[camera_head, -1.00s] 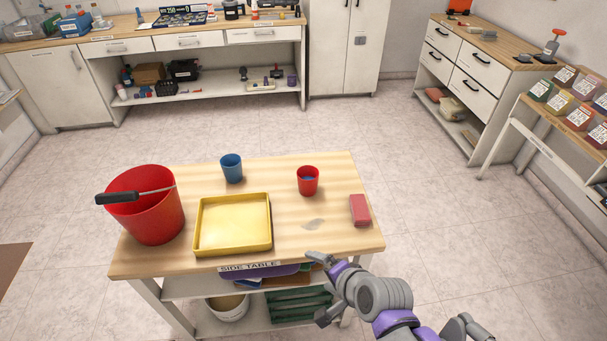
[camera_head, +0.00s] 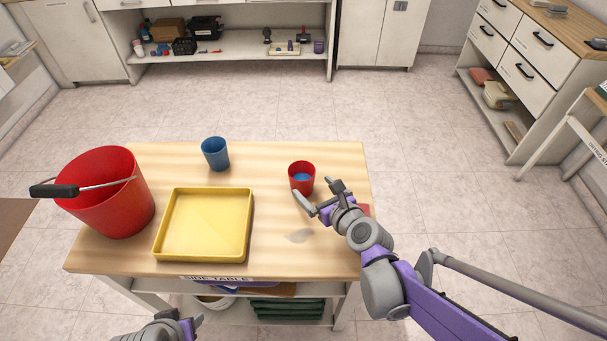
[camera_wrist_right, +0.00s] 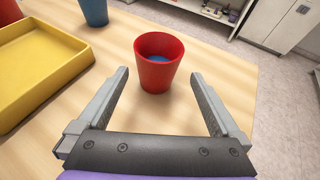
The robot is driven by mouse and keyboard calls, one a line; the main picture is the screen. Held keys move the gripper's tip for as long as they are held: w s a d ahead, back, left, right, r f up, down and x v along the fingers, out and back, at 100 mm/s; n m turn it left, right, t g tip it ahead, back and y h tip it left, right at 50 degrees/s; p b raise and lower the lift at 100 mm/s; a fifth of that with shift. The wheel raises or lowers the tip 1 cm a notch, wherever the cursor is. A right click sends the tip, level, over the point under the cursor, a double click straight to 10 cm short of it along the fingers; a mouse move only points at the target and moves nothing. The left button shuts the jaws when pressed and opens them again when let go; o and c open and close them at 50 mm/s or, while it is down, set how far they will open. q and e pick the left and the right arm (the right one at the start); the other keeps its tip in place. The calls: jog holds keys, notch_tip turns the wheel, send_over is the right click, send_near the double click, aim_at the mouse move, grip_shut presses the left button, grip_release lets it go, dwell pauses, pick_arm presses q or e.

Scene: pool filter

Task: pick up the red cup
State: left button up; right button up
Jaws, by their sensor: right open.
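The red cup (camera_head: 301,188) stands upright near the right side of the side table, with something blue inside it. My right gripper (camera_head: 316,190) is open, its fingertips close to the cup on its near side. In the right wrist view the red cup (camera_wrist_right: 157,77) sits centred ahead between the two spread fingers (camera_wrist_right: 158,74); I cannot tell if either touches it. Part of my left arm's end (camera_head: 165,328) shows at the bottom edge, and its jaw state is not visible.
A red block (camera_head: 364,209) is mostly hidden behind my right arm. A greyish patch marks the table (camera_head: 335,260).

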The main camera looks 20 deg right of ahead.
aim_at(297, 174)
jog(key=b+x, duration=0.1)
jog(key=x, duration=0.3)
jog(key=shift+w+a+f, duration=0.1)
jog(key=shift+w+a, duration=0.05)
jog(key=shift+w, duration=0.05)
jog(key=shift+b+x, duration=0.45)
jog(key=shift+x, duration=2.7)
jog(key=shift+s+f, duration=0.1)
jog(key=shift+f, duration=0.1)
jog(key=shift+c, duration=0.2)
jog(key=c, duration=1.3)
notch_tip(297, 174, up, 10)
jog(key=shift+r+p, duration=0.1)
jog(key=shift+p, duration=1.05)
